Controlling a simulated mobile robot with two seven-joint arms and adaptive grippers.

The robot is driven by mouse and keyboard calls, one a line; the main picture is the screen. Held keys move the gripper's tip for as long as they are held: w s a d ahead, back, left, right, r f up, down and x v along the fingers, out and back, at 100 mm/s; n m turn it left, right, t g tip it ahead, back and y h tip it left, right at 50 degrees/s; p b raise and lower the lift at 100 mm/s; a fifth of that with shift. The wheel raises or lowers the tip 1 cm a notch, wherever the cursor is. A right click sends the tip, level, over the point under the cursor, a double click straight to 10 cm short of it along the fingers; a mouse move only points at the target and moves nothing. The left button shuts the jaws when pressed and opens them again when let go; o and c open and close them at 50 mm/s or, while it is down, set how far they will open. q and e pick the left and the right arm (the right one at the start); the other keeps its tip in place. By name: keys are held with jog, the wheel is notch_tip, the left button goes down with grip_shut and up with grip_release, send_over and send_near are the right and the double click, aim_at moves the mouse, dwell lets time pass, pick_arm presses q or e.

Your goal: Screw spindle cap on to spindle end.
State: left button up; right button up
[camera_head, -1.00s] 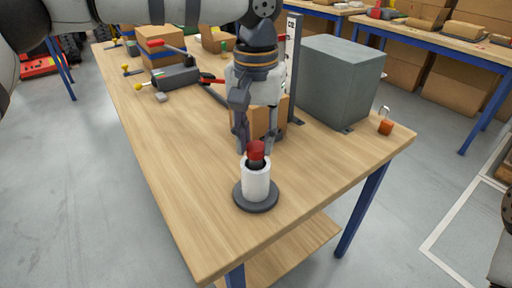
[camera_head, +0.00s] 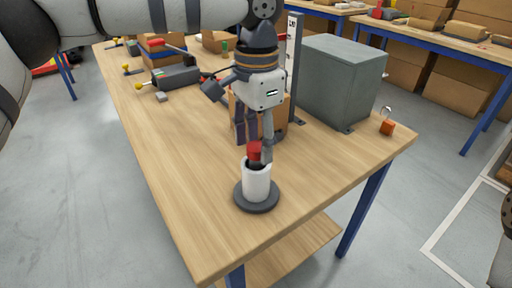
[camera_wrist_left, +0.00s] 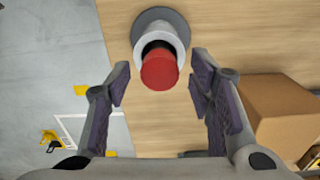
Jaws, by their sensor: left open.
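The red spindle cap (camera_head: 254,150) sits on top of the dark spindle end, above a white cylinder (camera_head: 256,184) on a round dark grey base (camera_head: 258,207). In the left wrist view the cap (camera_wrist_left: 160,70) shows from above with a dark ring behind it, inside the white cylinder (camera_wrist_left: 174,34). I cannot tell how far the cap is threaded on. My left gripper (camera_head: 253,147) points down over the cap. Its fingers (camera_wrist_left: 159,86) are open, one on each side of the cap, with gaps visible between. My right gripper is not in view.
Behind the gripper stand a cardboard box (camera_head: 238,112), an upright dark post (camera_head: 292,60) and a large grey box (camera_head: 340,82). An orange padlock (camera_head: 387,127) lies near the right edge. The wooden table's (camera_head: 170,185) front left is clear.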

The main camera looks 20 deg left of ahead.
pick_arm(q)
jog(key=r+n, duration=0.1)
jog(key=n, duration=0.1)
jog(key=n+p, duration=0.1)
jog(key=n, duration=0.1)
jog(key=shift+r+n+p, duration=0.3)
jog(key=shift+r, duration=0.1)
jog(key=shift+f+n, duration=0.2)
jog(key=shift+n, duration=1)
jog(key=shift+f+n, duration=0.45)
jog(key=shift+n, duration=0.65)
jog(key=n, duration=1.9)
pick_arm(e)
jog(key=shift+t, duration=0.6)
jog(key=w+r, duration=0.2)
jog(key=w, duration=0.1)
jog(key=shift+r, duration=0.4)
